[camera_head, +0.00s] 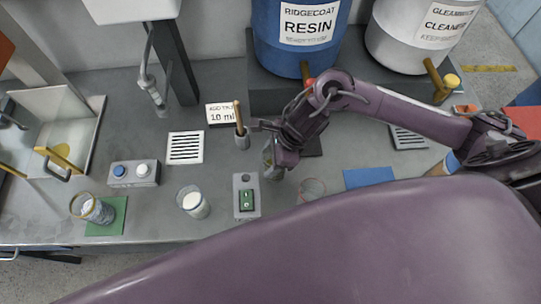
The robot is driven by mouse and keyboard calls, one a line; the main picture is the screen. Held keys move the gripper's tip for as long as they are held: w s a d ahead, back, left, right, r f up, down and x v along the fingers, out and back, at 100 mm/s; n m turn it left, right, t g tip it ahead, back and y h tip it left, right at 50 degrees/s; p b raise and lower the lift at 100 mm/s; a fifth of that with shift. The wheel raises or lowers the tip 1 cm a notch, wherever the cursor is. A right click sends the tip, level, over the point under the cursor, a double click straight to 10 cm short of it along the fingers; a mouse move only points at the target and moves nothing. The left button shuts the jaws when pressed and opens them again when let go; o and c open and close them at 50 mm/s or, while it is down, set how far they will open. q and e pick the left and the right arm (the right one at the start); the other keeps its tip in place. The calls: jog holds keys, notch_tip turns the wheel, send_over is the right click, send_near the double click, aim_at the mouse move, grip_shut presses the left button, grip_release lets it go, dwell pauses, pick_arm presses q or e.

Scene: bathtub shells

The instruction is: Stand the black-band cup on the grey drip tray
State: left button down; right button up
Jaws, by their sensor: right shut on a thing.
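My right gripper (280,150) reaches in from the right and is shut on a clear cup (268,157) above the middle of the counter. The gripper hides much of this cup. I take it for the black-band cup, but its band is too small and covered to make out. The grey drip tray (408,138), with dark slots, lies on the counter to the right, partly behind my right arm. The held cup is well left of it and apart from it. My left gripper is not in view.
A white slotted tray (185,148) lies to the left. Other clear cups stand on a green mat (118,223), on bare counter (193,203) and near my foreground arm (312,189). A grey pot with a wooden handle (242,139) stands close left of the gripper. A blue mat (368,178) lies right.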

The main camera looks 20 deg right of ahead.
jog(key=shift+f, duration=0.15)
jog(key=o, duration=1)
jog(key=shift+o, duration=0.2)
